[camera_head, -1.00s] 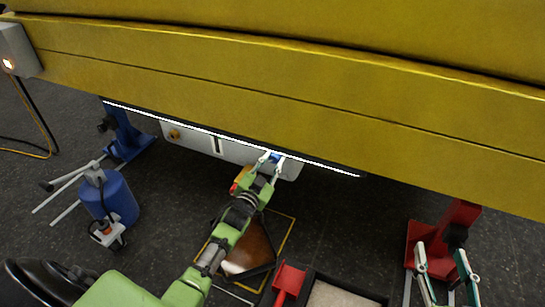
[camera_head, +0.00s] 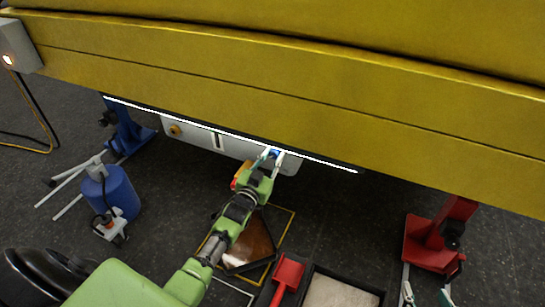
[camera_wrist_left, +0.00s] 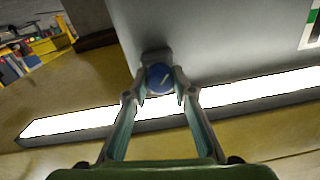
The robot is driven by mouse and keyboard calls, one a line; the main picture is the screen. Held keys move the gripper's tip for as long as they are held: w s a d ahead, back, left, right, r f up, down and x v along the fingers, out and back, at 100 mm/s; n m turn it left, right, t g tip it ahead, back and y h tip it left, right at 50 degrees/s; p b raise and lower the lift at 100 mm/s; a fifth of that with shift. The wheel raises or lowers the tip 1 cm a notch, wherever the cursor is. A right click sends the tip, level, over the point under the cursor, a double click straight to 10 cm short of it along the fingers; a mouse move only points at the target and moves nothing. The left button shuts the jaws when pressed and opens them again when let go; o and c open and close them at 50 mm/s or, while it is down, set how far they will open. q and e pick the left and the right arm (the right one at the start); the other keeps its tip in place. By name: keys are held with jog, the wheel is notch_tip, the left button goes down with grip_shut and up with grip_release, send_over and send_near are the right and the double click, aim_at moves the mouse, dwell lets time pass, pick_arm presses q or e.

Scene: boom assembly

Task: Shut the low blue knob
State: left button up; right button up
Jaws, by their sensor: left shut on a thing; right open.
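The blue knob (camera_wrist_left: 160,78) is a small round knob with a pale mark on its face, on the grey panel in the left wrist view. In the head view the knob (camera_head: 275,152) is small, at the right part of the grey box (camera_head: 200,136) under the yellow boom (camera_head: 300,95). My left gripper (camera_head: 271,154) is shut on the knob, one finger on each side, as the left wrist view shows (camera_wrist_left: 160,88). My right gripper (camera_head: 427,296) is open and empty at the bottom right, partly cut off by the frame's edge.
A lit white strip (camera_head: 215,130) runs along the boom's lower edge, close to my left gripper. A red stand (camera_head: 435,240) is at right, a blue stand (camera_head: 128,135) and blue cylinder (camera_head: 115,195) at left. A red dustpan-like tool (camera_head: 287,273) lies on the floor.

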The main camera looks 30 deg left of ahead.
pick_arm(q)
jog(key=o, duration=1.1)
jog(key=s, duration=1.2)
jog(key=shift+d, duration=0.45)
jog(key=shift+f, duration=0.1)
